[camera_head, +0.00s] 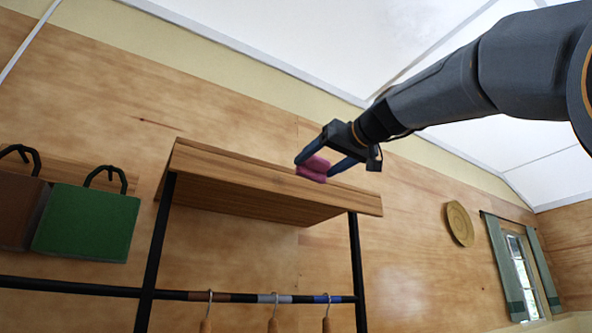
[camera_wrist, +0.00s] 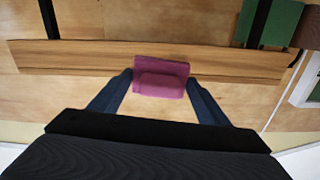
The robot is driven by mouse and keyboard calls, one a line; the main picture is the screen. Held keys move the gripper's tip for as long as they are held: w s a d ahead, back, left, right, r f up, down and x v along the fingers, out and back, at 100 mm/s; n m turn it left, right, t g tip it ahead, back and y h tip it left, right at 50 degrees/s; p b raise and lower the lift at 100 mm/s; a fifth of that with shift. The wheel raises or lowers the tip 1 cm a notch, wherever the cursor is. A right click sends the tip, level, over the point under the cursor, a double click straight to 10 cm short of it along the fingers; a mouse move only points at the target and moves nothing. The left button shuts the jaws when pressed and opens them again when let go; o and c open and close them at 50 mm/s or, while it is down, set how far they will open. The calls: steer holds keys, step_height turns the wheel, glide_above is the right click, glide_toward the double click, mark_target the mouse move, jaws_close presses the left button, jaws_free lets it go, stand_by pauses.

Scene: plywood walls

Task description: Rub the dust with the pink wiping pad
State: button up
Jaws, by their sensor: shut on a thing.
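The pink wiping pad (camera_head: 313,168) is between the two blue fingers of my gripper (camera_head: 327,162), which is shut on it. The pad is at the top of a wooden shelf (camera_head: 260,192), near its right part. I cannot tell whether it touches the shelf surface. In the wrist view the pad (camera_wrist: 160,80) sits between the fingertips of my gripper (camera_wrist: 160,90), in front of the shelf board (camera_wrist: 90,55). I see no dust in either view; the head camera looks from below and the shelf top is mostly hidden.
The shelf stands on a black frame with a rail (camera_head: 180,295) carrying several hangers. A round plate (camera_head: 460,224) and a shuttered window (camera_head: 522,270) are on the wall to the right.

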steer(key=shift+s+a+r+m+p, duration=0.1)
steer(key=shift+a+r+m+p, duration=0.1)
steer(key=shift+m+p, duration=0.35)
steer(key=shift+s+a+r+m+p, duration=0.15)
steer(key=shift+m+p, duration=0.25)
steer(key=shift+m, duration=0.25)
steer(key=m+p, duration=0.1)
steer(key=m, duration=0.1)
steer(key=m+p, duration=0.1)
steer(key=m, duration=0.3)
steer(key=shift+w+a+p, duration=0.1)
steer(key=shift+a+p, duration=0.3)
steer(key=m, duration=0.1)
steer(key=m+p, duration=0.1)
steer(key=m, duration=0.2)
steer(key=shift+a+p, duration=0.25)
steer(key=shift+p, duration=0.1)
steer(key=m, duration=0.1)
steer(key=m+p, duration=0.1)
steer(key=m, duration=0.1)
steer(key=m+p, duration=0.1)
steer(key=shift+s+a+f+m, duration=0.2)
steer(key=shift+a+m, duration=0.1)
steer(key=shift+m, duration=0.1)
steer(key=shift+w+a+f+p, duration=0.15)
steer(key=shift+w+p, duration=0.1)
steer(key=shift+p, duration=0.15)
steer(key=shift+p+x, duration=1.05)
steer(key=shift+x, duration=1.65)
